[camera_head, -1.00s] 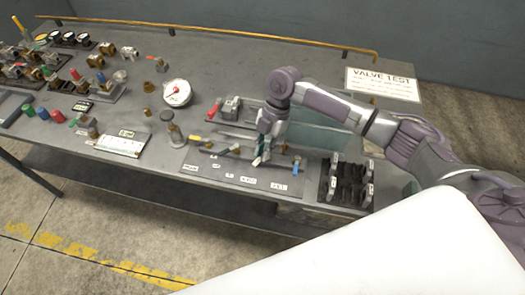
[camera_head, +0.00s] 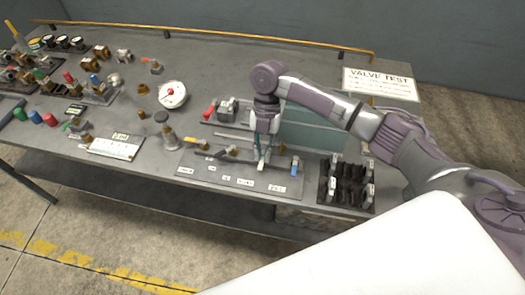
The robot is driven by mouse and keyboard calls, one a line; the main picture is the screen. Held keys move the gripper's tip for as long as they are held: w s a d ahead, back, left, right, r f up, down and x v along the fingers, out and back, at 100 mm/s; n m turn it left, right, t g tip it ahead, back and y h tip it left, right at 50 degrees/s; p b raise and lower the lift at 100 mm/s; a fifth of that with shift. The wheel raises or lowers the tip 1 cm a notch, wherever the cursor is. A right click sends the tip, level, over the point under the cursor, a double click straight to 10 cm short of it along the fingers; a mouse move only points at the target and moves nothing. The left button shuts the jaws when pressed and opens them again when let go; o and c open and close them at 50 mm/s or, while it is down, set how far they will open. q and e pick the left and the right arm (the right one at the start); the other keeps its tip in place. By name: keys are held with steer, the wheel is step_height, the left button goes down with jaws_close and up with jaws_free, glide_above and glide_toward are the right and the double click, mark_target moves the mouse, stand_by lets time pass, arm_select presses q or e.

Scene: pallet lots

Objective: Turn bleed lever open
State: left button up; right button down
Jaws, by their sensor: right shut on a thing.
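A low grey valve panel (camera_head: 232,180) with small white labels lies at the front edge of the bench, right of the middle. My right gripper (camera_head: 262,162) points down over its right half, fingers closed on a small part there that I take for the bleed lever. The fingers hide most of this part, and its angle cannot be made out. A blue lever (camera_head: 295,167) stands just to the right of the fingers. A dark handle with a brass fitting (camera_head: 232,150) lies to the left. The labels are too small to read. My left gripper is out of view.
A black rack (camera_head: 346,184) stands close to the right. A clear greenish screen (camera_head: 318,130) and a red-handled valve (camera_head: 209,111) are behind the gripper. A white gauge (camera_head: 172,94) and a brass-based cylinder (camera_head: 168,138) stand left. The back middle of the bench is clear.

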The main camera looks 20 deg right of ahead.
steer(key=c, duration=1.2)
jaws_free()
steer(key=shift+r, duration=0.1)
steer(key=v, duration=1.2)
steer(key=shift+a, duration=0.1)
steer(key=shift+s, duration=0.1)
